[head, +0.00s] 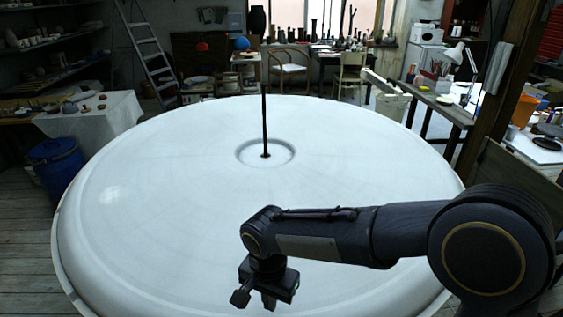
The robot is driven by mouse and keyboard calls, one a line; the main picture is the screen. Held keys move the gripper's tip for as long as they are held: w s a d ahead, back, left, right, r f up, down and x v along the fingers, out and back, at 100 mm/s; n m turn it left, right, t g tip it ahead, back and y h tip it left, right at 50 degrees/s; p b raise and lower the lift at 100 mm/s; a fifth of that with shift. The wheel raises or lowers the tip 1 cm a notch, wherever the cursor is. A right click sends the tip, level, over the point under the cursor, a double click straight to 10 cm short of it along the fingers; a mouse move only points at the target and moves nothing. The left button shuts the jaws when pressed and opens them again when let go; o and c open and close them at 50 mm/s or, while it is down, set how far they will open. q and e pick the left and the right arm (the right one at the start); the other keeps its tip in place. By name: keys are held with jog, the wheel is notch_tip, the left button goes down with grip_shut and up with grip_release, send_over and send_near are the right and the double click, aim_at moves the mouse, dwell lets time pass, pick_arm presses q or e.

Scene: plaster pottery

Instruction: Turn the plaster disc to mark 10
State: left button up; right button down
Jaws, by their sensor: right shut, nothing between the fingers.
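The large white plaster disc (170,190) fills the middle of the head view. A thin dark rod (264,120) stands upright from a round recess (285,150) near its centre. I cannot make out any numbered marks on the disc. My right arm comes in from the right, and my right gripper (256,300) points down over the near part of the disc. It is shut and holds nothing. I cannot tell whether its fingertips touch the plaster. My left gripper is not in view.
A blue barrel (57,168) and a cloth-covered table (110,118) stand left of the disc. A wooden post (500,90) and a workbench (440,105) stand at the right. A ladder (150,55) and chairs are behind. The disc's top is clear apart from the rod.

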notch_tip(320, 180, up, 4)
jog(key=p, duration=0.2)
jog(key=shift+p, duration=0.3)
jog(key=shift+f, duration=0.1)
dwell(0.4)
